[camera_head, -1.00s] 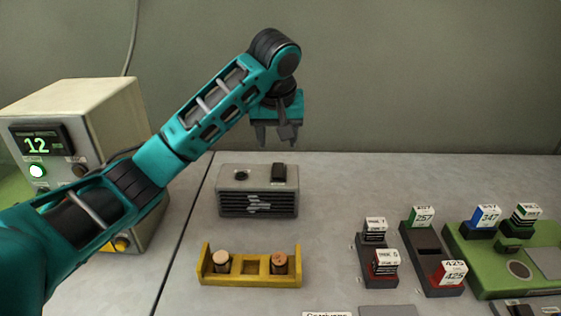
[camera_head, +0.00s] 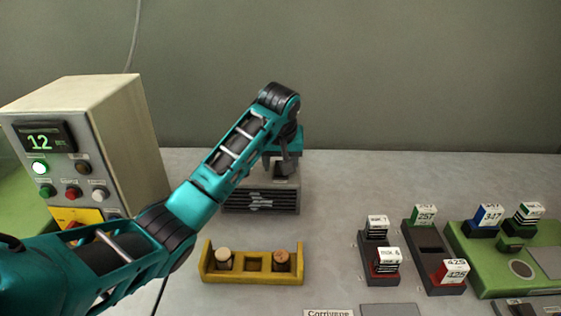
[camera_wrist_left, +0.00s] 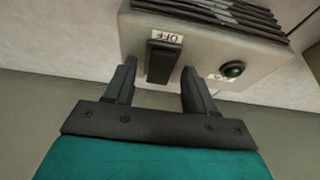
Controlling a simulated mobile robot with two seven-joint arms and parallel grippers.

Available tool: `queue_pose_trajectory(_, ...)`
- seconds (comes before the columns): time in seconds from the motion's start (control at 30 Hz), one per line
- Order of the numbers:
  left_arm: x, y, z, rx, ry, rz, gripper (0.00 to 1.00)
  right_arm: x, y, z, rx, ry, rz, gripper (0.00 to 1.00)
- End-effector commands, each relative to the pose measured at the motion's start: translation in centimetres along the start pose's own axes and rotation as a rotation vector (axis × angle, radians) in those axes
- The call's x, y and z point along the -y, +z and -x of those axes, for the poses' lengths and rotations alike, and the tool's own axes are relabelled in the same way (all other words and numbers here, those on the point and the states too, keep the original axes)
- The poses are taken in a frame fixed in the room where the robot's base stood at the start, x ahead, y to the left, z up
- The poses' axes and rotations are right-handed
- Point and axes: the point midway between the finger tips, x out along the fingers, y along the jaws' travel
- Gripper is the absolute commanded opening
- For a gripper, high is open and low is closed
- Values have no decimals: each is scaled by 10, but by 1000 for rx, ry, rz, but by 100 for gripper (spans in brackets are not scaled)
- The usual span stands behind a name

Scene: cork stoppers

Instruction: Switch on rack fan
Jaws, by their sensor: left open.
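The rack fan (camera_head: 262,201) is a grey box with a slatted front, standing at the back of the table. In the left wrist view the fan (camera_wrist_left: 205,57) shows a black rocker switch (camera_wrist_left: 162,62) with an "OFF" label (camera_wrist_left: 167,37) beside it. A round dark green lamp (camera_wrist_left: 232,69) sits near the switch. My left gripper (camera_head: 281,172) is over the fan's top. In the left wrist view its two fingers (camera_wrist_left: 160,88) are apart, one on each side of the switch, with nothing between them but the switch. I cannot tell whether they touch it. My right gripper is not in view.
A yellow holder (camera_head: 252,278) with two corks stands in front of the fan. A cream control box (camera_head: 137,130) with a lit "12" display is at the left. Dark holders with labelled blocks (camera_head: 385,262) and a green tray (camera_head: 480,262) are at the right.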

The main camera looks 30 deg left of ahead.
Motion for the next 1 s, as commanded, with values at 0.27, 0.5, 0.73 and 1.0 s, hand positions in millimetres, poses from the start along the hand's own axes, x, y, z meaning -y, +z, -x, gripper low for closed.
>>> queue_pose_trajectory(0.27,0,0,-1,0,0,0,54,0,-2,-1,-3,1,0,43)
queue_pose_trajectory(0.5,0,0,-1,0,0,0,31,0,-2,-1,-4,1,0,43)
queue_pose_trajectory(0.73,0,0,-1,0,0,0,9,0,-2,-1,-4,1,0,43)
queue_pose_trajectory(1.0,0,-2,-1,20,-1,2,0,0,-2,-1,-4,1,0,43)
